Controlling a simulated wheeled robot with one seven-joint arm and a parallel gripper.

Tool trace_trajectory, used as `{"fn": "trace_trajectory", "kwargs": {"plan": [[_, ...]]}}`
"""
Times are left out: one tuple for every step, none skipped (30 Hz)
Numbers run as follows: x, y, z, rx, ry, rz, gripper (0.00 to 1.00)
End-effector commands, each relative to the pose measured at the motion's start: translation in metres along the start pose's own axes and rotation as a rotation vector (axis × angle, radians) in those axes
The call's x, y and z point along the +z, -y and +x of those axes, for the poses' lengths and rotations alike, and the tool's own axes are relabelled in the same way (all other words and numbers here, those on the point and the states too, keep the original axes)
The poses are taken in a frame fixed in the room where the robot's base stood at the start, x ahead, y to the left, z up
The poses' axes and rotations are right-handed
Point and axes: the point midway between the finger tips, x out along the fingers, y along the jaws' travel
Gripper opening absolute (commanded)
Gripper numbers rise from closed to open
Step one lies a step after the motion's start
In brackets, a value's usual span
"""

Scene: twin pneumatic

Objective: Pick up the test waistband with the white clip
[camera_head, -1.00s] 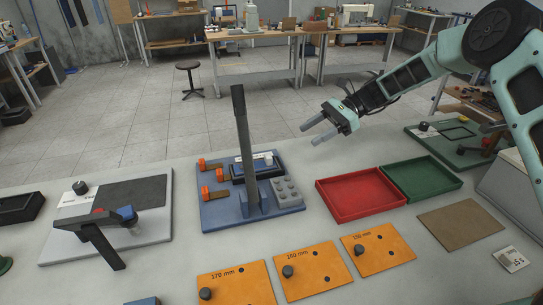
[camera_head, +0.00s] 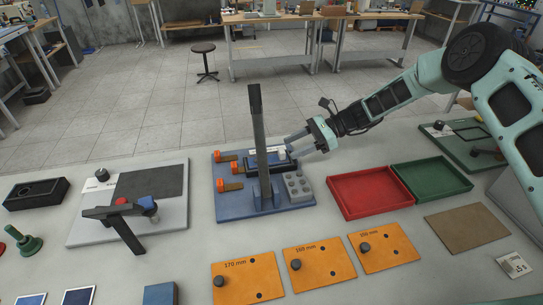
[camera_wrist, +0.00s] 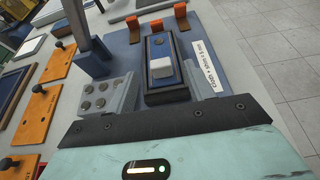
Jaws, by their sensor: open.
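The white clip (camera_head: 281,154) shows on the far part of the blue board (camera_head: 235,210), partly behind the dark post. In the wrist view the white clip (camera_wrist: 161,68) sits on a dark blue strip, apparently the test waistband (camera_wrist: 157,50), lying in a dark holder (camera_wrist: 166,95). My gripper (camera_head: 290,146) is just above and right of the clip in the head view. Its jaws are open, and in the wrist view the gripper (camera_wrist: 163,76) has one finger on each side of the holder. I cannot tell the height gap or any contact.
A tall dark post (camera_head: 259,140) stands on the board beside the gripper. A grey studded block (camera_head: 297,187) and orange clamps (camera_head: 226,157) are close by. Red (camera_head: 338,200) and green (camera_head: 440,188) trays lie right. Orange plates (camera_head: 318,265) lie in front.

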Motion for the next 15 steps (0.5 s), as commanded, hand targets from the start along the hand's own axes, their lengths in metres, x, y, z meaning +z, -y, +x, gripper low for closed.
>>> {"fn": "trace_trajectory", "kwargs": {"plan": [[0.003, -0.001, 0.006, 0.004, 0.001, 0.001, 0.53], [0.004, -0.001, 0.01, 0.005, 0.001, 0.001, 0.53], [0.005, -0.001, 0.015, 0.005, 0.001, 0.0, 0.53], [0.005, 0.0, 0.02, 0.005, 0.0, 0.001, 0.53], [0.005, 0.0, 0.025, 0.005, 0.001, 0.002, 0.53], [0.005, 0.0, 0.031, 0.005, 0.001, 0.002, 0.53], [0.004, 0.0, 0.035, 0.004, 0.001, 0.001, 0.53], [0.003, 0.0, 0.039, 0.005, 0.001, 0.0, 0.53], [0.003, 0.0, 0.043, 0.004, 0.0, -0.001, 0.53], [0.003, 0.001, 0.045, 0.003, 0.0, -0.001, 0.53], [0.002, 0.001, 0.047, 0.002, 0.0, -0.001, 0.53], [0.002, 0.001, 0.048, 0.001, 0.0, 0.0, 0.53], [0.001, 0.001, 0.049, 0.001, 0.0, 0.0, 0.53], [0.001, 0.001, 0.05, 0.001, 0.0, 0.0, 0.53], [0.0, 0.001, 0.05, 0.001, 0.0, 0.0, 0.53]]}}
